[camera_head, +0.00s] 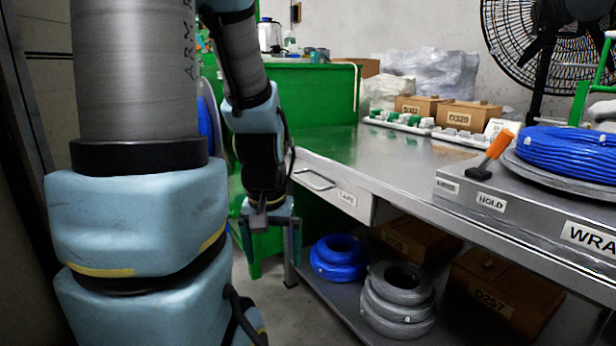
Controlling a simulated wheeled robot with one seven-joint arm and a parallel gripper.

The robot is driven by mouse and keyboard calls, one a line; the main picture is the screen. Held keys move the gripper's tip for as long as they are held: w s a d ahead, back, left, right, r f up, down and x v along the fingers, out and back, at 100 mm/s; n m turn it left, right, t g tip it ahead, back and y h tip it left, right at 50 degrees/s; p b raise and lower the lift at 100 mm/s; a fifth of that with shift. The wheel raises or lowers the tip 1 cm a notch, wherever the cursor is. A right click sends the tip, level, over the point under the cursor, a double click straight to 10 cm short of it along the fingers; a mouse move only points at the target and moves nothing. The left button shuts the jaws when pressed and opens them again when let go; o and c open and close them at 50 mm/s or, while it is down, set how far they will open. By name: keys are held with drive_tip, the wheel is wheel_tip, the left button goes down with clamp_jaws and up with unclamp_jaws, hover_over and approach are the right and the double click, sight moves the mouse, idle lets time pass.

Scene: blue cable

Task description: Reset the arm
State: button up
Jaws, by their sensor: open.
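My arm comes down in the left half of the head view, with its forearm hanging beside the left end of the workbench. My gripper (270,250) points downward, with its two fingers apart and nothing visible between them. It hangs in front of the green cabinet side, left of the bench drawer. A blue cable coil (566,152) lies on a round plate on the wrapping machine at the right of the bench, well away from my gripper.
The metal workbench (400,165) has a drawer (335,188) near my gripper. Its lower shelf holds a blue coil (340,257), grey coils (398,300) and cardboard boxes (497,290). An orange-handled lever (495,148) stands on the machine. Boxes and a fan (545,45) are behind.

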wheel_tip(320, 180, up, 35)
drive_tip(key=p, duration=3.2)
drive_tip(key=shift+f, duration=0.2)
